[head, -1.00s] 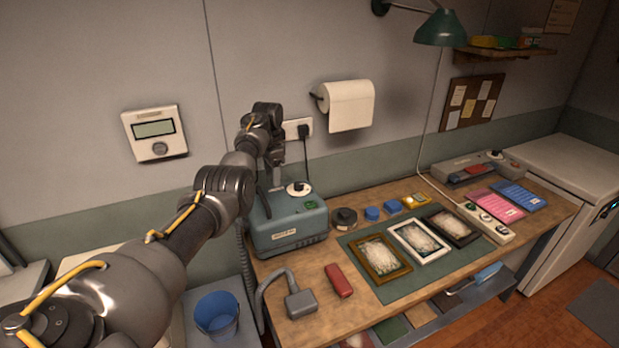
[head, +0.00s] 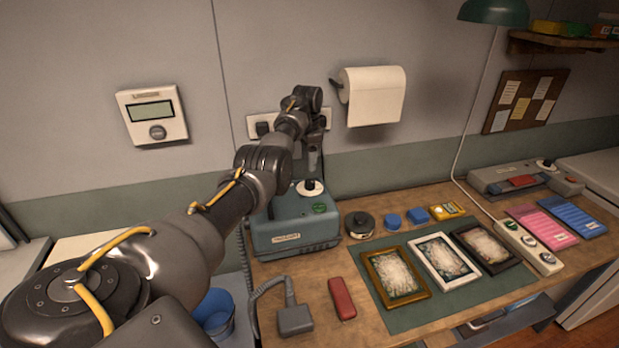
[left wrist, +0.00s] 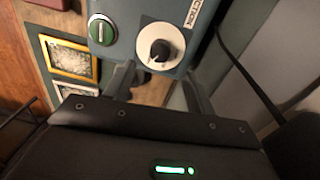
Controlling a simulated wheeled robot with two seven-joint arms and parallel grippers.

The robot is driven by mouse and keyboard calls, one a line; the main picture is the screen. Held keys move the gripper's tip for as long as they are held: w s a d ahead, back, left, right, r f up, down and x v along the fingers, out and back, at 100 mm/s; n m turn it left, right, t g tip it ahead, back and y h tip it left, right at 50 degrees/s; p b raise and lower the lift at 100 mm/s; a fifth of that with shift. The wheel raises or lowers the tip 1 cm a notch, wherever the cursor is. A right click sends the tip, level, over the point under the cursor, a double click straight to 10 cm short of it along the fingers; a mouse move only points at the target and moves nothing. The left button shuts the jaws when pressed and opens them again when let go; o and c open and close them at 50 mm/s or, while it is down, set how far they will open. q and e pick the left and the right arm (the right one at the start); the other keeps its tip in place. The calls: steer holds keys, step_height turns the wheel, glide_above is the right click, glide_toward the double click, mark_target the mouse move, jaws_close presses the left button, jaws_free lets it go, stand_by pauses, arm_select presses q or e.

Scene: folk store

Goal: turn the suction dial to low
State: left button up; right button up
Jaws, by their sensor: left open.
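The suction dial (head: 310,187) is a black knob on a white disc on top of the teal suction unit (head: 285,240). In the left wrist view the dial (left wrist: 160,52) sits just beyond the fingertips, beside a green round button (left wrist: 102,30). My left gripper (head: 313,163) hangs above and behind the dial, partly hidden by its own arm. In the left wrist view the left gripper (left wrist: 157,84) is open, with its two fingers apart and nothing between them. The knob looks clear of both fingers. The dial's setting marks are too small to read. My right gripper is not in view.
A wall socket (head: 262,122) and a paper roll (head: 375,97) are behind the unit. A black round tin (head: 359,224), a red block (head: 342,298) and picture frames (head: 397,277) lie to the right and in front. A grey nozzle (head: 294,318) lies in front.

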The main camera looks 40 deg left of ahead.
mark_target(309, 182)
arm_select(q)
step_height(309, 182, down, 6)
steer(key=shift+s+f+p, duration=0.1)
steer(key=shift+f+p, duration=0.05)
steer(key=shift+p, duration=0.3)
steer(key=shift+d+f, duration=0.1)
steer(key=shift+f, duration=0.8)
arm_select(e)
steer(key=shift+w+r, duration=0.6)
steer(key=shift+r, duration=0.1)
arm_select(q)
steer(key=c, duration=1)
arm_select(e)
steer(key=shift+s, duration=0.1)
